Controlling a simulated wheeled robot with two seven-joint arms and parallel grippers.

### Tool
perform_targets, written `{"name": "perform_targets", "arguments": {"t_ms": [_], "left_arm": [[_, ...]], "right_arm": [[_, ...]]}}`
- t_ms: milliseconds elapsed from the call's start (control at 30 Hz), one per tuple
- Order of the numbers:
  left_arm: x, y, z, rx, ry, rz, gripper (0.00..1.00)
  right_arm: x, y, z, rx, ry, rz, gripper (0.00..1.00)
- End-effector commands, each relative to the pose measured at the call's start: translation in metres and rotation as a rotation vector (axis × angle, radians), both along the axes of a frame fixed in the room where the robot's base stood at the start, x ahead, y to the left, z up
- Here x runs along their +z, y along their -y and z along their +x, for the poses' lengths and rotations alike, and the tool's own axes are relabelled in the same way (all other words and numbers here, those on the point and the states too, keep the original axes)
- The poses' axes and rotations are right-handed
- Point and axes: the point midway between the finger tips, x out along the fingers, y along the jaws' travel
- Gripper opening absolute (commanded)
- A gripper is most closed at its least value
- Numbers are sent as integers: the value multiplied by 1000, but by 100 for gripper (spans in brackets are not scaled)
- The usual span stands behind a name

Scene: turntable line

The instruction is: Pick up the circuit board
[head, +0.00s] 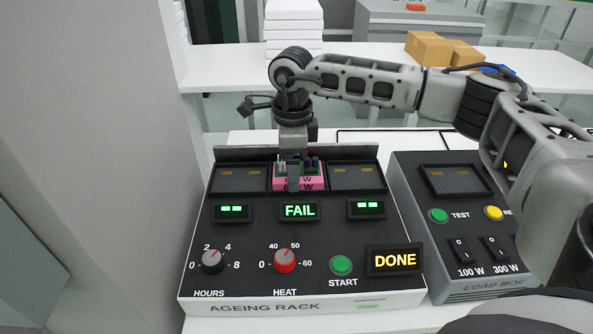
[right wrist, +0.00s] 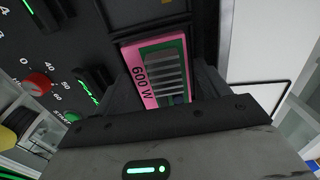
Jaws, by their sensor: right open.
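The circuit board (head: 312,180) is a pink piece with dark writing and components on top. It sits in the middle slot of the ageing rack (head: 320,240). In the right wrist view the jaws (right wrist: 160,90) are open, one on each side of the board; contact cannot be told. My left gripper is not in view.
The middle display (head: 300,211) reads FAIL and the right one (head: 394,260) reads DONE. The slots on both sides look empty. A load box (head: 470,225) with an empty tray stands to the right. A grey wall (head: 90,150) closes off the left.

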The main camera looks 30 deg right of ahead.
Motion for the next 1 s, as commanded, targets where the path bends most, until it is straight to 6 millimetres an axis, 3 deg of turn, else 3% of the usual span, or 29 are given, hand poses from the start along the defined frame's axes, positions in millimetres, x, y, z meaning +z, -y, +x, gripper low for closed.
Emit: {"name": "perform_targets", "arguments": {"t_ms": [67,200,233,667,833,1000], "left_arm": [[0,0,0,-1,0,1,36],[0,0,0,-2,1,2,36],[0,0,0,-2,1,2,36],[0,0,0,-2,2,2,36],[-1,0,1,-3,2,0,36],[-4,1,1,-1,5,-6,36]], "right_arm": [[0,0,0,0,0,0,75],[0,0,0,0,0,0,38],[0,0,0,0,0,0,35],[10,-1,1,-1,4,2,35],[34,0,1,-1,6,1,35],[67,7,-29,1,6,1,35]]}}
